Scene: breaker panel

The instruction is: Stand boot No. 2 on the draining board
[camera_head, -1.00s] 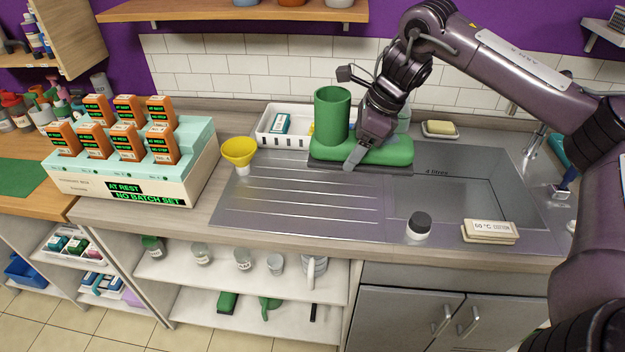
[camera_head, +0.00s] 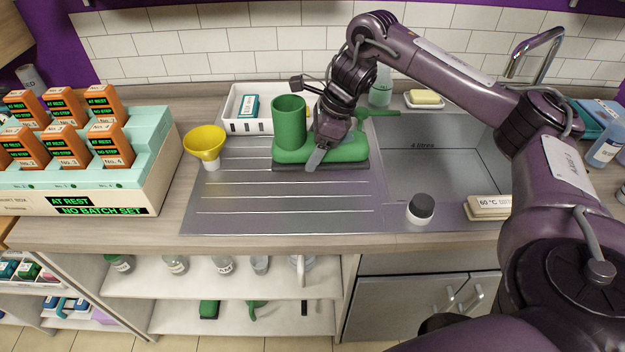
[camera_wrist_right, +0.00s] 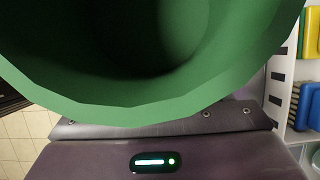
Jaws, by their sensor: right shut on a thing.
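A green boot (camera_head: 290,122) is at the back right of the ridged steel draining board (camera_head: 230,205), left of the sink basin. It is upright, shaft up and toe to the right, with a dark sole underneath. The sole appears to be on or very close to the board; I cannot tell which. No number is legible on it. My right gripper (camera_head: 318,153) is shut on the foot part, just right of the shaft. In the right wrist view the boot's open top (camera_wrist_right: 160,60) fills the upper picture and hides the fingers. My left gripper is out of view.
A yellow funnel (camera_head: 205,143) stands left of the boot. A white bin (camera_head: 246,108) is behind it. The board's front is clear. A labelled box rack (camera_head: 90,177) stands left.

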